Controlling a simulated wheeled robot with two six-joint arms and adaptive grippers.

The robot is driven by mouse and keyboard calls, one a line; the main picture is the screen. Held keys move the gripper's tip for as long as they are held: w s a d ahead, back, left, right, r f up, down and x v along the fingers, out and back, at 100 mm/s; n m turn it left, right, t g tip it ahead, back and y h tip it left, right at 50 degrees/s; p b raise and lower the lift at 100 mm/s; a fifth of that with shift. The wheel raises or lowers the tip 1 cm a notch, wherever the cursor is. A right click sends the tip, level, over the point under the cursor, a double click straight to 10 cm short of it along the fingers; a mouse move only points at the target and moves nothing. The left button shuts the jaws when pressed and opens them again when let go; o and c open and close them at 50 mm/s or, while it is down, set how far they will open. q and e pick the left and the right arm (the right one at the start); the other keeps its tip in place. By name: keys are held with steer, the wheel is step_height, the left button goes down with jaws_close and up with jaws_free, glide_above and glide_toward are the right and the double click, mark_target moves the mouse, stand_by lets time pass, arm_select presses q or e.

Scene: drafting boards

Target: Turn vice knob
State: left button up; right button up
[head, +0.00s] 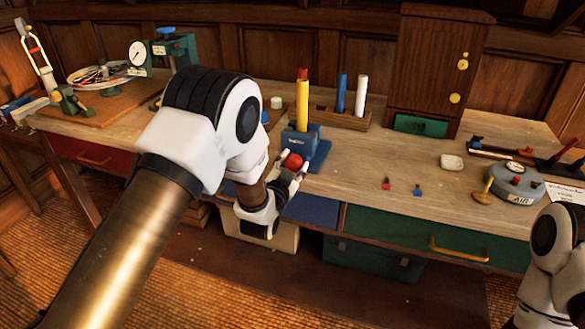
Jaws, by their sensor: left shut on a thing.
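The small blue vice (301,143) stands on its blue base near the front edge of the bench. A yellow rod with a red top stands upright in it. The vice's round red knob (292,161) faces me. My left gripper (291,168) is shut on the knob, with a fingertip showing on each side of it. The gripper hides part of the knob's lower side. Part of my right arm shows at the lower right, but its gripper is not visible.
A wooden rack (340,117) with a blue rod and a white rod stands just behind the vice. A round grey device (516,183) sits farther right. The bench between is mostly clear.

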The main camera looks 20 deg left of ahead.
arm_select(q)
steer(key=o, duration=1.2)
steer(key=shift+c, duration=0.2)
steer(key=s, duration=1.2)
steer(key=shift+a, duration=0.25)
